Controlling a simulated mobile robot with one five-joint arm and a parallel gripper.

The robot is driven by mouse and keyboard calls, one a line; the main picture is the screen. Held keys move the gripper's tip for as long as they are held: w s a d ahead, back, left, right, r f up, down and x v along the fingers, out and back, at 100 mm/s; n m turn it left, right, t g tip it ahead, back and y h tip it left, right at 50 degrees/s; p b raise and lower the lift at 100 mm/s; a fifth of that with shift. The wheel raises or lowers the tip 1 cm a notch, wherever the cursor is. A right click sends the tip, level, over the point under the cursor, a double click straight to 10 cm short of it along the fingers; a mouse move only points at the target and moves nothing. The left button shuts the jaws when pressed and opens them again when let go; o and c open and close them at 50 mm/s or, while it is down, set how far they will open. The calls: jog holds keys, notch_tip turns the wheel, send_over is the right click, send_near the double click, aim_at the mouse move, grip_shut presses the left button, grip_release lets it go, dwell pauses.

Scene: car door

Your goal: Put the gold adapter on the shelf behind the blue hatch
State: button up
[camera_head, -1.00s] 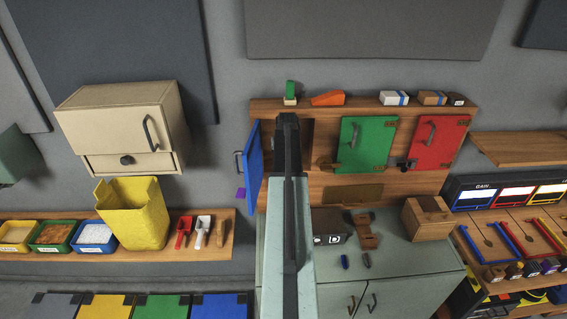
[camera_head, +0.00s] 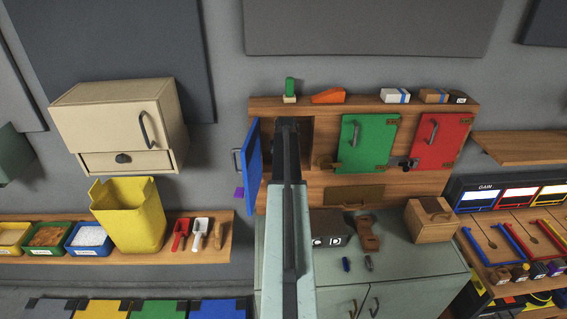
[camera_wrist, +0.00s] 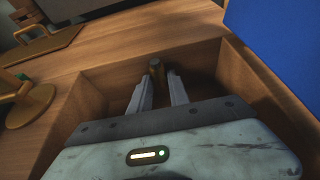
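The blue hatch (camera_head: 253,165) stands open to the left of its compartment (camera_head: 305,136). It also shows at the upper right of the wrist view (camera_wrist: 280,40). In the wrist view, a dark gold cylinder, which looks like the gold adapter (camera_wrist: 157,73), lies between the two fingertips of my gripper (camera_wrist: 161,84) and reaches a little beyond them. The fingers sit close on both sides of it, inside the wooden compartment. I cannot tell whether they press on it. In the head view, my arm hides the gripper tips and the adapter.
The green hatch (camera_head: 368,144) and red hatch (camera_head: 441,141) to the right are shut. Several small blocks stand on the cabinet top, including an orange wedge (camera_head: 328,96). A grey-green counter (camera_head: 390,262) lies below. The compartment's wooden side walls (camera_wrist: 90,100) are close around my gripper.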

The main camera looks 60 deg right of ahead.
jog(key=shift+o, duration=1.2)
jog(key=shift+r, duration=0.15)
jog(key=shift+r+p, duration=0.35)
jog(key=shift+p, duration=0.15)
jog(key=p+v, duration=1)
jog(key=v, duration=0.1)
jog(key=shift+r, duration=0.2)
jog(key=shift+s, duration=0.1)
